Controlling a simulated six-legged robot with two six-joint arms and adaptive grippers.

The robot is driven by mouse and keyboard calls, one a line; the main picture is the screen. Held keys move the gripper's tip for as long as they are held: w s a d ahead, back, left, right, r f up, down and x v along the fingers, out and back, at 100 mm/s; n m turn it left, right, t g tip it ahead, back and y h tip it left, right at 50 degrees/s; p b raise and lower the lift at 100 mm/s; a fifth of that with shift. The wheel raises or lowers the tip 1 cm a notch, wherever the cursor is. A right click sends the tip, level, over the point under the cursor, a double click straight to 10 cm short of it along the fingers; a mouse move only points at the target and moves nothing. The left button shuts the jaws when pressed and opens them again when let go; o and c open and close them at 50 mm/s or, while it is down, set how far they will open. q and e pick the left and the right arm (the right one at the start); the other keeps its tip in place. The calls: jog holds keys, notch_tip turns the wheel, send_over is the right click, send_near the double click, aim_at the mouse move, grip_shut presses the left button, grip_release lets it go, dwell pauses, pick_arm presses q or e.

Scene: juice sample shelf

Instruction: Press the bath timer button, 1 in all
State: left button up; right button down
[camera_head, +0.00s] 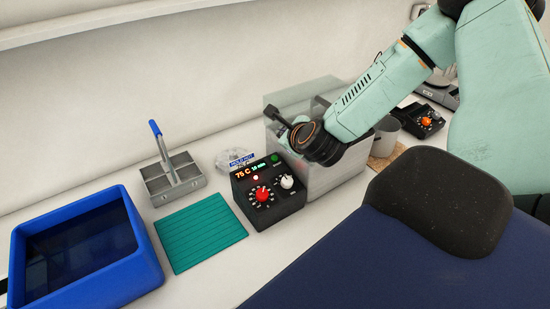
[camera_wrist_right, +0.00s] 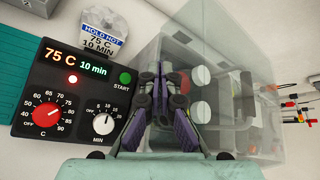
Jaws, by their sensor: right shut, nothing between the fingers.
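The black bath control box (camera_head: 266,196) stands on the bench in the head view, with a red knob, a white knob and a lit display. In the wrist view the box (camera_wrist_right: 35,85) reads 75 C and 10 min. Its green START button (camera_wrist_right: 125,77) is at the upper right of its face, and also shows in the head view (camera_head: 275,158). My right gripper (camera_wrist_right: 160,78) is shut and empty, just right of the button in the wrist view and apart from it. In the head view the right gripper (camera_head: 280,124) is above the box's back. My left gripper is out of view.
A grey bath (camera_head: 338,176) with a clear cover stands right of the box, under my right arm. A sign (camera_wrist_right: 103,30) reads HOLD HOT 75 C 10 MIN. A green mat (camera_head: 200,232), a blue bin (camera_head: 145,245) and a grey caddy (camera_head: 172,180) lie to the left.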

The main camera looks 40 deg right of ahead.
jog(key=b, duration=0.5)
send_over(274, 159)
jog(key=s, duration=0.2)
notch_tip(274, 159, down, 6)
jog(key=shift+f, duration=0.1)
jog(key=shift+f+b, duration=0.45)
jog(key=shift+w+a+f+b, duration=0.2)
jog(key=shift+f+b, duration=0.15)
jog(key=shift+b, duration=0.2)
jog(key=shift+d, duration=0.25)
jog(key=shift+a, duration=0.2)
jog(key=shift+d, duration=0.15)
jog(key=shift+f, duration=0.1)
